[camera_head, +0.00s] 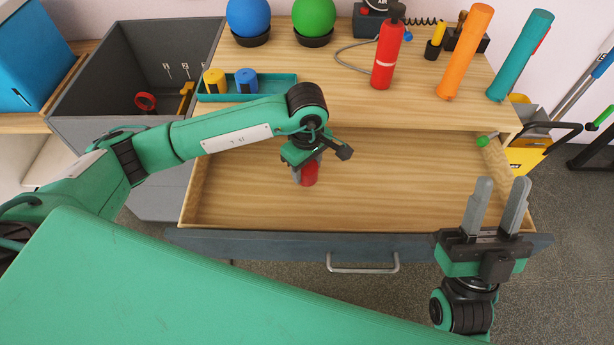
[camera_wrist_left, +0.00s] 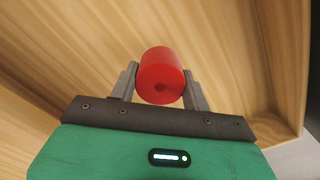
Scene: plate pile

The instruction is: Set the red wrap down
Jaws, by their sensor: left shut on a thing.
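The red wrap (camera_head: 310,174) is a small red cylinder, held by my left gripper (camera_head: 305,172) inside the open wooden drawer (camera_head: 400,190). In the left wrist view the red wrap (camera_wrist_left: 161,76) sits between the two grey fingers of my left gripper (camera_wrist_left: 160,88), which is shut on it. I cannot tell whether the wrap touches the drawer floor. My right gripper (camera_head: 495,205) is open and empty at the drawer's front right corner, fingers pointing up in the picture.
A teal tray (camera_head: 285,90) with a yellow roll (camera_head: 214,81) and a blue roll (camera_head: 246,80) is on the worktop. A red extinguisher (camera_head: 387,55), orange tube (camera_head: 465,50) and teal tube (camera_head: 520,55) stand there too. The drawer's middle is clear.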

